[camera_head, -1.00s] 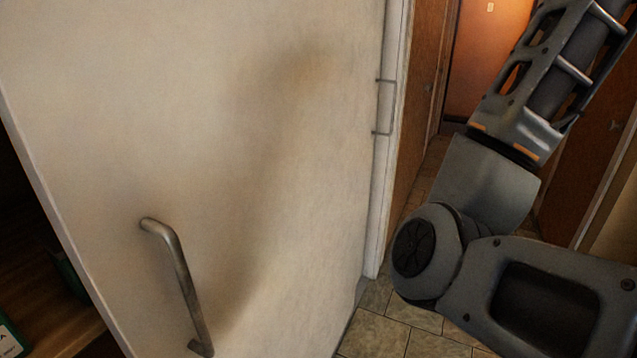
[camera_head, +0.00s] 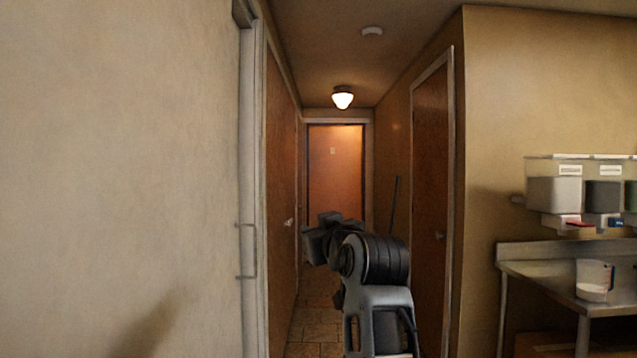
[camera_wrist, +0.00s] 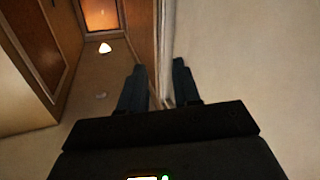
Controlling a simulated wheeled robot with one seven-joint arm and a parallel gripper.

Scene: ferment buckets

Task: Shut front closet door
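The pale closet door (camera_head: 120,150) fills the left of the head view, its right edge beside a light frame. In the wrist view, which appears upside down, a pale surface that looks like the same door (camera_wrist: 260,70) fills the right side. My gripper (camera_wrist: 158,66) has its two dark fingers apart with nothing held between them. In the head view my gripper (camera_head: 322,238) is in the corridor, right of the door and apart from it in the picture.
A corridor runs ahead to an orange-lit door (camera_head: 336,175). A brown door (camera_head: 430,200) is on its right wall and another brown door (camera_head: 281,200) on its left. A metal table (camera_head: 545,262) with a jug (camera_head: 594,281) stands right, below a shelf of bins (camera_head: 553,192).

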